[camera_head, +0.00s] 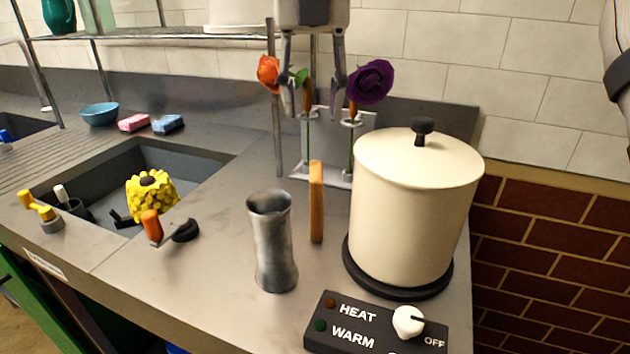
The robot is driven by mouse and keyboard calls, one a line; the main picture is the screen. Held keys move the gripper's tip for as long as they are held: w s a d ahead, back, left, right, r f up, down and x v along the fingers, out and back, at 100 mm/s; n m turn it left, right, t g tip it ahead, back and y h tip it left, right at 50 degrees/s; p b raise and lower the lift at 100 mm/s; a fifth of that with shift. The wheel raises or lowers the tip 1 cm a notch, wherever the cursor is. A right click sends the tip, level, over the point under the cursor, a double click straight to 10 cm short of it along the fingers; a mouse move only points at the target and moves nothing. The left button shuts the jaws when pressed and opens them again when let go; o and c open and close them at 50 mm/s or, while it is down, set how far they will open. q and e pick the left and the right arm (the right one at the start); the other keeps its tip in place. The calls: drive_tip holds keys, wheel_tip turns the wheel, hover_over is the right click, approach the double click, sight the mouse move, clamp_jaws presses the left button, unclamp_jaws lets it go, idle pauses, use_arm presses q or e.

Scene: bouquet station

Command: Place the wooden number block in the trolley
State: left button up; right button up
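A thin upright wooden piece (317,202), seen nearly edge-on, stands on the steel counter between a grey metal vase and a cream pot. It may be the wooden number block, but no number shows on it. My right gripper (318,108) hangs pointing down at the top centre, above and behind the wooden piece in the picture. Its fingers are apart, and no wooden piece is between them. My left gripper is not in view. I cannot make out a trolley in this view.
The metal vase (271,240) and lidded pot (415,210) flank the wooden piece closely. A heat control box (375,325) is in front. An orange rose (268,73) and purple rose (371,82) stand in a rack behind. A sink (100,178) with a yellow sponge-like item (151,192) lies left.

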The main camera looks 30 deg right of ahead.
sight(316, 170)
drive_tip(key=f, duration=0.3)
drive_tip(key=s+f, duration=0.1)
drive_tip(key=f, duration=0.3)
drive_tip(key=f+p, duration=0.1)
drive_tip(key=f, duration=0.2)
drive_tip(key=shift+s+f, duration=0.15)
drive_tip(key=shift+f, duration=0.55)
clamp_jaws()
